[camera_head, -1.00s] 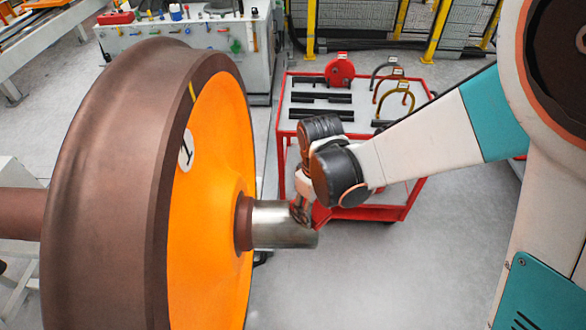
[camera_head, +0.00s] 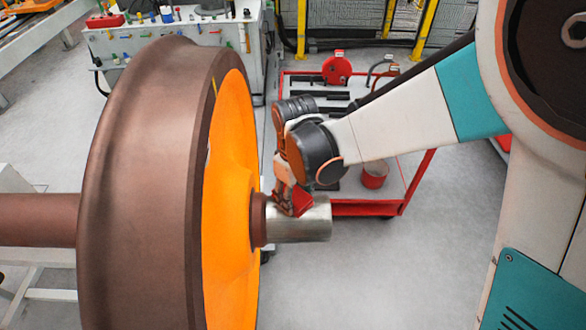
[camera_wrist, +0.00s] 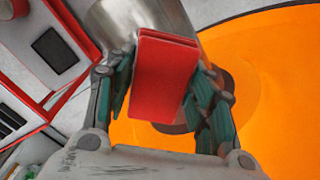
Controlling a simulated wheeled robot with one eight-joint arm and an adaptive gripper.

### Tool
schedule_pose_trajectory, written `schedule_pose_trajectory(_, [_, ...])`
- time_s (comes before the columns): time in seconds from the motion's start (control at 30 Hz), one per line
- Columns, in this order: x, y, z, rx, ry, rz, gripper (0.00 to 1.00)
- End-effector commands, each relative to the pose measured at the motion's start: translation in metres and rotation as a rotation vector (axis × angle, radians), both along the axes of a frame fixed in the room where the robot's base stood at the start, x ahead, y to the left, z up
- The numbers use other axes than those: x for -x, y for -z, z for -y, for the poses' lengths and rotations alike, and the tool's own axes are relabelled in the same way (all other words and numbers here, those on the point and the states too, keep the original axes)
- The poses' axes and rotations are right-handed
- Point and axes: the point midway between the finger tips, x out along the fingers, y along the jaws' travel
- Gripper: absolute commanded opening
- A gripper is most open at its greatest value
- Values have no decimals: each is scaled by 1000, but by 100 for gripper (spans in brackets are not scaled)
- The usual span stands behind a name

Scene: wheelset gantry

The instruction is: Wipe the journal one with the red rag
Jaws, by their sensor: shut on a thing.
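The bare metal journal (camera_head: 305,228) sticks out to the right from the hub of the large wheel (camera_head: 228,200), which has an orange face. My gripper (camera_head: 290,205) is at the journal's upper side, near the hub end. It is shut on the red rag (camera_head: 301,206), a folded pad that seems to touch the journal's surface. In the wrist view the red rag (camera_wrist: 165,65) sits between the two fingers, with the journal (camera_wrist: 145,18) behind it and the orange wheel face to the right. The contact edge is hidden by the rag.
A red-framed cart (camera_head: 385,208) stands behind my arm, with black bars, a red reel (camera_head: 337,70) and a red bucket (camera_head: 374,174). A grey workbench (camera_head: 180,45) with small items is at the back left. The floor right of the journal is clear.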

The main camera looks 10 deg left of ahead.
Motion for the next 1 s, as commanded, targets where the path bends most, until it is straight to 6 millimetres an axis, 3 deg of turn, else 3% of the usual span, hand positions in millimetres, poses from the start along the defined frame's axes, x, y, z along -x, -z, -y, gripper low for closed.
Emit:
schedule_pose_trajectory(0.6, [-12, -55, 0, 0, 10, 0, 27])
schedule_pose_trajectory(1.0, [-12, -57, 0, 0, 11, 0, 27])
